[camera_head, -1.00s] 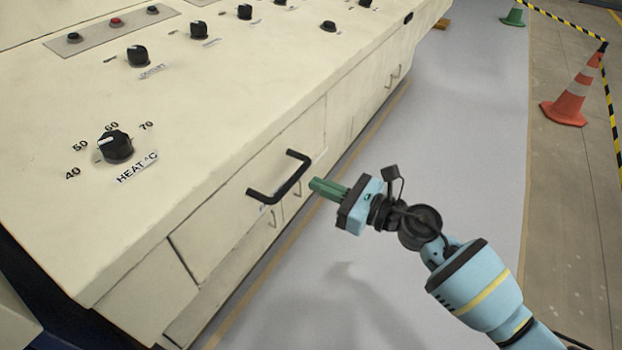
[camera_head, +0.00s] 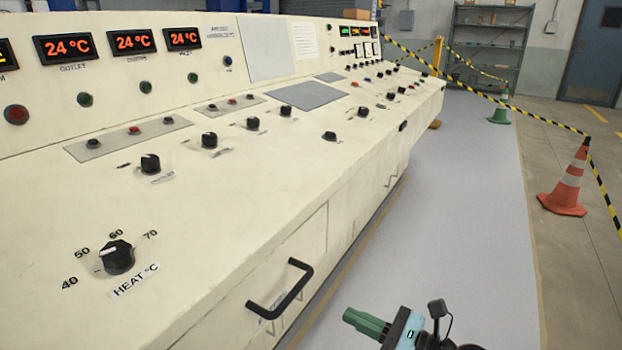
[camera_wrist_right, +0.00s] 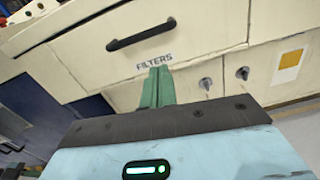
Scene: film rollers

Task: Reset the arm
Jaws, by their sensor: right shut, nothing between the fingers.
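My right gripper (camera_head: 366,322) shows at the bottom of the head view, its green fingers pressed together and empty. It points left toward the black drawer handle (camera_head: 281,290) on the cream console and is apart from it. In the right wrist view the shut green fingers (camera_wrist_right: 158,86) stand in front of the drawer face, just below the "FILTERS" label (camera_wrist_right: 154,61) and the black handle (camera_wrist_right: 141,34). Most of my right arm is cut off by the lower edge of the head view. My left gripper is not in view.
The cream console (camera_head: 230,190) fills the left, with a HEAT knob (camera_head: 116,257), several other knobs and red 24 °C displays (camera_head: 133,41). Grey floor (camera_head: 455,200) is clear to the right. An orange cone (camera_head: 568,185), a green cone (camera_head: 500,111) and striped tape stand beyond.

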